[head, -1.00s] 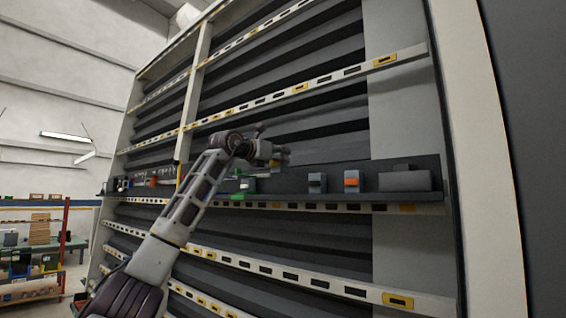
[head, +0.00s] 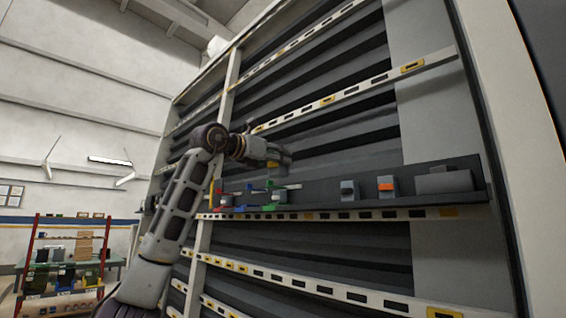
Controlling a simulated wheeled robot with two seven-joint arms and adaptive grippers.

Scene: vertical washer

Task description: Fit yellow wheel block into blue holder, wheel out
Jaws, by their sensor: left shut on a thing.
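My left gripper (head: 277,160) is held in front of the washer panel, above the dark shelf. It is shut on a small yellow block (head: 272,164), mostly hidden by the fingers. Which way the wheel faces is too small to tell. No clearly blue holder can be picked out. A small grey-blue block (head: 348,190) stands on the shelf to the right of the gripper, and small green and grey parts (head: 278,197) sit below it. My right gripper is out of view.
The dark shelf (head: 320,196) runs along the slatted panel. An orange-and-grey block (head: 387,187) and a wide grey box (head: 445,181) stand on its right part. Red and green parts (head: 226,196) stand near my forearm. A red-framed rack (head: 36,255) is far left.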

